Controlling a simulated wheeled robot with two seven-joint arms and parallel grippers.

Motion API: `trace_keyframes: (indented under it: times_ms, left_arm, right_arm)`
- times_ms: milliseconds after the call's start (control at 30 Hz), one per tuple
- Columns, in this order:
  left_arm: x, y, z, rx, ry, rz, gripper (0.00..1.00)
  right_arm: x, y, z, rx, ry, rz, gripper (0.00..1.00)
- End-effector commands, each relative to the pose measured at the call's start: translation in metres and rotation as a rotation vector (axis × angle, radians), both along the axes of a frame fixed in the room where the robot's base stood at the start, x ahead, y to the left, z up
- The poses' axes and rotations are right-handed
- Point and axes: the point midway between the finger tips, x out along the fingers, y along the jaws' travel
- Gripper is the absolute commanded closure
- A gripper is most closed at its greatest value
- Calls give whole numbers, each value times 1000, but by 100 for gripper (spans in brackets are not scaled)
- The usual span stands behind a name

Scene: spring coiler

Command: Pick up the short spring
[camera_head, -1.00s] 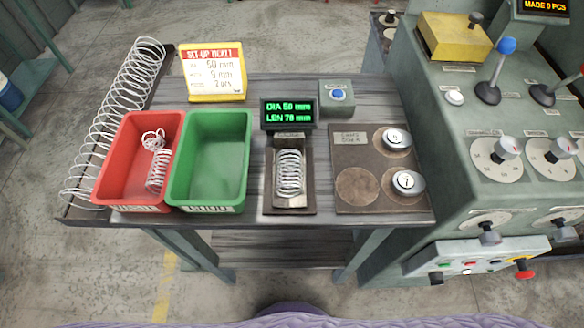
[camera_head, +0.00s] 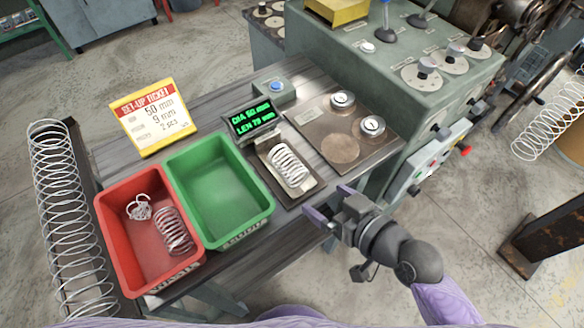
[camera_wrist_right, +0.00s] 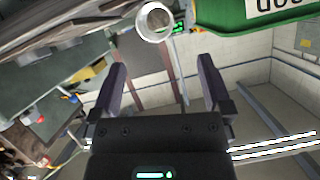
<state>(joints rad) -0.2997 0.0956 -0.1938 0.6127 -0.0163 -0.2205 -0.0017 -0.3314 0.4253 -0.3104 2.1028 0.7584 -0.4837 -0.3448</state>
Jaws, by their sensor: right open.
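A short silver spring (camera_head: 288,165) lies on the small measuring stand (camera_head: 299,192), under a display (camera_head: 253,116) with green text. Its round end (camera_wrist_right: 155,21) seems to show at the top of the right wrist view. Another short coil (camera_head: 173,231) and a tangled wire piece (camera_head: 139,207) lie in the red bin (camera_head: 125,250). My right gripper (camera_head: 328,206) is open and empty, in front of the stand at the table's front edge, apart from the spring. Its spread fingers also show in the right wrist view (camera_wrist_right: 161,80). My left gripper is not in view.
The green bin (camera_head: 262,206) is empty, left of the stand. A long spring (camera_head: 62,220) lies along the table's left side. A plate with two round weights (camera_head: 372,126) is right of the stand. The green machine (camera_head: 370,75) with levers and dials stands at the back right.

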Motion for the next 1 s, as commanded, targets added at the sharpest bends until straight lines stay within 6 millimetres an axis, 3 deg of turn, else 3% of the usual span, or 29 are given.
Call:
trace_keyframes:
  times_ms: [400,700,1000]
  left_arm:
    - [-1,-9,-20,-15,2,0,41]
    - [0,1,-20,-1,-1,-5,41]
    - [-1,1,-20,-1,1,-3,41]
  right_arm:
    - [58,43,-32,3,1,-3,0]
    - [65,49,-33,-1,0,-3,0]
    - [65,49,-34,-1,1,-3,64]
